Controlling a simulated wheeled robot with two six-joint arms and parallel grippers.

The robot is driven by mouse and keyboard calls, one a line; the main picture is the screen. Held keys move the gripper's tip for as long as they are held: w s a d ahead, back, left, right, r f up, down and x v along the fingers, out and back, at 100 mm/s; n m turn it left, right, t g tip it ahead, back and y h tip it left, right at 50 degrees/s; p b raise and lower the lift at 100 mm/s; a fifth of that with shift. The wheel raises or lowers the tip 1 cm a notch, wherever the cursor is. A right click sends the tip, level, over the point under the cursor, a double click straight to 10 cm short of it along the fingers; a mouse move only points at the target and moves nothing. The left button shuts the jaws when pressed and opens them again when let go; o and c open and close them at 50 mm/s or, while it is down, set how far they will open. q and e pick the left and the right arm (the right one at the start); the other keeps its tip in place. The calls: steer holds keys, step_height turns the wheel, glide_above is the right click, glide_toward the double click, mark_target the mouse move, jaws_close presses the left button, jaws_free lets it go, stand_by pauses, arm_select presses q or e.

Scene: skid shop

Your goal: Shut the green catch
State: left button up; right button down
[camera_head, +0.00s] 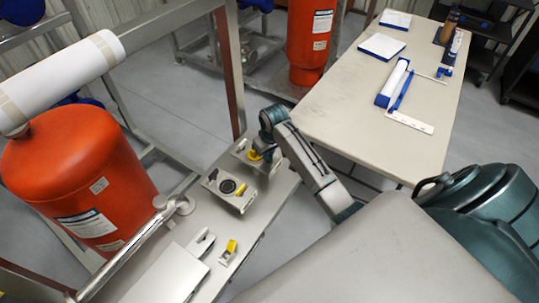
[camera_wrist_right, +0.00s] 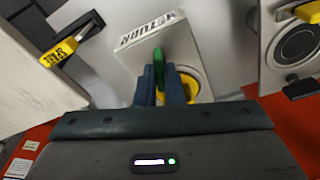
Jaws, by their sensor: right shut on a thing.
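The green catch (camera_wrist_right: 158,60) shows in the right wrist view, upright between the two dark fingers of my right gripper (camera_wrist_right: 166,88). The fingers are closed on it, in front of a pale box (camera_wrist_right: 140,52) with upside-down lettering. A yellow round part (camera_wrist_right: 190,86) sits just behind the right finger. In the head view my right gripper (camera_head: 264,146) is at the far end of the bench, over the pale box there; the green catch is hidden in that view. My left gripper is not in view.
A box with a dark dial (camera_head: 228,186) and a yellow catch stands beside my gripper. A red tank (camera_head: 80,170) stands left. A table (camera_head: 340,110) stands right.

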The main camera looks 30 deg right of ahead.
steer(key=shift+n+y, duration=0.3)
steer(key=shift+n, duration=1.5)
steer(key=c, duration=1.5)
jaws_free()
steer(key=shift+n, duration=0.3)
steer(key=shift+c, duration=0.2)
steer(key=shift+r, duration=0.1)
steer(key=shift+r, duration=3.4)
steer(key=m, duration=0.4)
steer(key=m+h, duration=0.1)
steer(key=m, duration=0.2)
steer(key=shift+r, duration=0.4)
